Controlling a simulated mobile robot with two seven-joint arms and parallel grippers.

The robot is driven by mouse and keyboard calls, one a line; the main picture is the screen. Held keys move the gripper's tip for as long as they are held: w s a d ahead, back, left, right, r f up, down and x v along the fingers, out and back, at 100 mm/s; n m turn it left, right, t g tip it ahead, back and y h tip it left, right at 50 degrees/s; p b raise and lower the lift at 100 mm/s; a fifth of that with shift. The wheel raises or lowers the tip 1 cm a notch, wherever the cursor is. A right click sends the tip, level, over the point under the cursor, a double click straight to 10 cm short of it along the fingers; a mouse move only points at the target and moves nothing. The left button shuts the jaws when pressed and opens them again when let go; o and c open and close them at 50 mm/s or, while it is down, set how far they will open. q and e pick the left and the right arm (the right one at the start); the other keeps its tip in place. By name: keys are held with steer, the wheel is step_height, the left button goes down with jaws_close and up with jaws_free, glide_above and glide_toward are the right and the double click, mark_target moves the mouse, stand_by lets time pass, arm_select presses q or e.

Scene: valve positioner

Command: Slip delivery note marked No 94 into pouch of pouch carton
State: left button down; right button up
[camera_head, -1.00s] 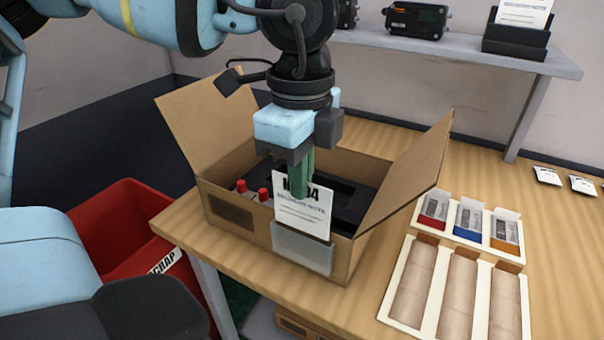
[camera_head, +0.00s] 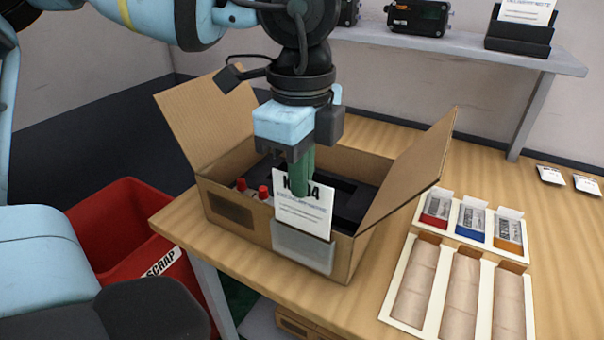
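My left gripper (camera_head: 303,180) points down over the front of the open carton. Its green fingers are shut on the upper edge of a white delivery note (camera_head: 304,213), which hangs upright. The fingers partly cover the note's heading, so its number cannot be read in full. The clear pouch (camera_head: 303,250) is on the carton's front wall (camera_head: 250,228). The note's lower edge is at the pouch's top edge; I cannot tell whether it is inside. My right gripper is not in view.
The carton holds a dark insert and red-capped items (camera_head: 263,192). Its flaps (camera_head: 412,165) stand open. White trays (camera_head: 462,280) lie to the right. A red scrap bin (camera_head: 130,225) is at left. A shelf (camera_head: 450,46) behind holds a note holder (camera_head: 517,36) and black devices (camera_head: 418,18).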

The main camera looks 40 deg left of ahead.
mark_target(302, 229)
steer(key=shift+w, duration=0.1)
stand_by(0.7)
arm_select(q)
steer(key=shift+f, duration=0.15)
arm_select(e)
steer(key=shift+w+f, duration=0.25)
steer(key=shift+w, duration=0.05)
arm_select(q)
steer(key=shift+f+b, duration=0.4)
steer(key=shift+b, duration=0.15)
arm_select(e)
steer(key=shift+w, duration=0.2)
arm_select(q)
steer(key=shift+f+b, duration=0.85)
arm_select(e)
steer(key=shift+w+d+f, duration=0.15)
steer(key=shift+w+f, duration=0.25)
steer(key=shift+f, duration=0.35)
arm_select(q)
steer(key=shift+f+b, duration=1.4)
steer(key=shift+f, duration=0.05)
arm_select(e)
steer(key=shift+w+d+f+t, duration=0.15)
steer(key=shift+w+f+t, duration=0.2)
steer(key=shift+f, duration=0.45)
arm_select(q)
steer(key=c, duration=1.6)
jaws_free()
steer(key=shift+r, duration=0.1)
